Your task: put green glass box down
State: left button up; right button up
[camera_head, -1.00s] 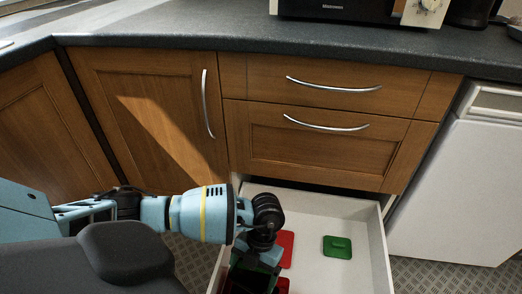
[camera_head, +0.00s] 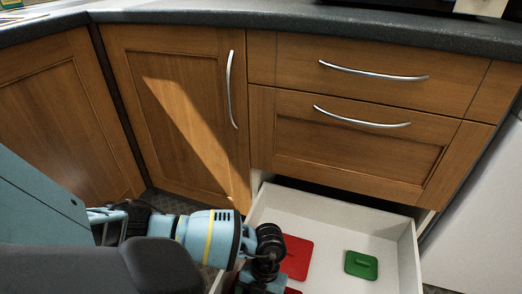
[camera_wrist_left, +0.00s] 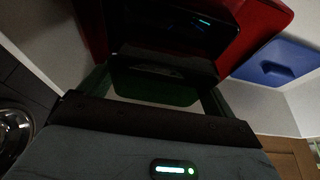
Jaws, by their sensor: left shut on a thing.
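My left gripper (camera_head: 262,290) reaches down at the left side of an open white drawer, at the bottom edge of the head view. It is shut on the green glass box, a dark green see-through box (camera_wrist_left: 155,86) that shows between the fingers in the left wrist view. The box is hidden or cut off in the head view. Whether it touches the drawer floor I cannot tell. My right gripper is not in view.
The white drawer (camera_head: 330,215) holds a red lid (camera_head: 297,257) and a green lid (camera_head: 361,265). Drawer floor between the lids is bare.

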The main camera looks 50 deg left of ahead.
pick_arm(q)
jog(key=shift+f+b, duration=0.3)
jog(key=shift+f, duration=0.65)
notch_tip(320, 180, down, 4)
jog(key=shift+r+b, duration=0.1)
jog(key=shift+b, duration=0.9)
jog(key=shift+f, duration=0.3)
jog(key=shift+r, duration=0.1)
jog(key=shift+f, duration=0.35)
